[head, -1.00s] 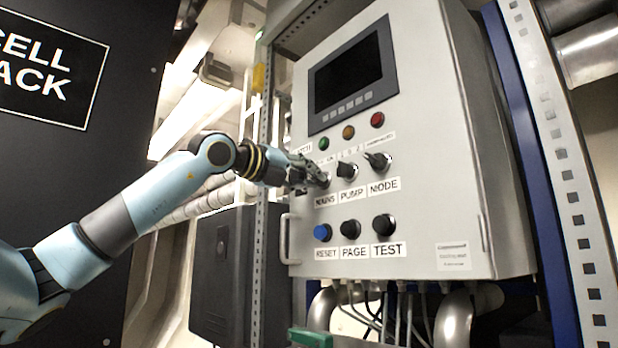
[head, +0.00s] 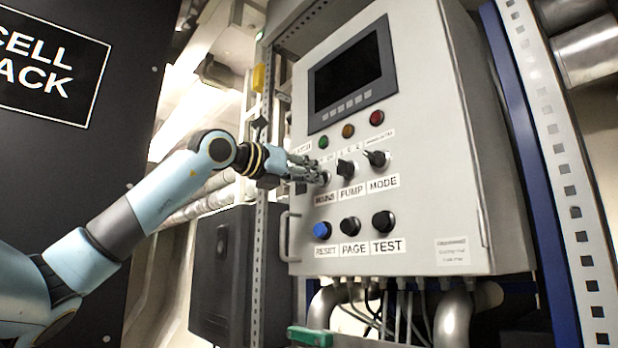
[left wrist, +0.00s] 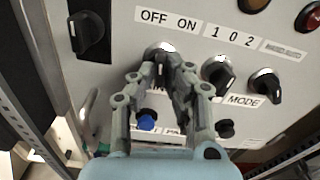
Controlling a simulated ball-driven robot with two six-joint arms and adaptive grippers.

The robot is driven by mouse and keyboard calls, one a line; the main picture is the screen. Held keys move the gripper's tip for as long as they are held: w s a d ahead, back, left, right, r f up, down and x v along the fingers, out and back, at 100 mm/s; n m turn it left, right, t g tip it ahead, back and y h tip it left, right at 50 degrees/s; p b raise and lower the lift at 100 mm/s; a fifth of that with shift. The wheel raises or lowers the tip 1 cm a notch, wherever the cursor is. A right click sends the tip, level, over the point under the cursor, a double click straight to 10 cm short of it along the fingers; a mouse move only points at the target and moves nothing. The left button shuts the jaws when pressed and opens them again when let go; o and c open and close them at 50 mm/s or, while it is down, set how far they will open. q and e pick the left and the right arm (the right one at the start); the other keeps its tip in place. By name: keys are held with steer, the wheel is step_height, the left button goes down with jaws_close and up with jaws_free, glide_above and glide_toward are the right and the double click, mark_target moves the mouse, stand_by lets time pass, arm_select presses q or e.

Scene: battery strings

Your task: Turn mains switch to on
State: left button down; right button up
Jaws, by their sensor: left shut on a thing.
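The mains switch (left wrist: 160,50) is a rotary knob on the grey control cabinet (head: 420,225), under an OFF / ON label (left wrist: 168,20) in the left wrist view. My left gripper (head: 322,177) reaches it from the left in the head view. In the left wrist view my left gripper (left wrist: 165,68) has its fingers closed around the knob, hiding most of it. Which way the knob points cannot be told. The MAINS label (head: 325,196) sits just below in the head view. My right gripper is not in view.
The PUMP knob (head: 346,170) and MODE knob (head: 376,159) sit close to the right. Below are the blue RESET button (head: 322,231), black PAGE (head: 350,226) and TEST (head: 383,222) buttons. A cabinet handle (head: 284,237) stands out at the left edge.

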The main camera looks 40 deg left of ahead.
arm_select(q)
steer(key=m, duration=1)
steer(key=shift+r+m, duration=0.1)
steer(key=shift+m, duration=0.5)
steer(key=c, duration=1.4)
jaws_free()
steer(key=shift+w+r, duration=0.1)
steer(key=shift+r, duration=4.85)
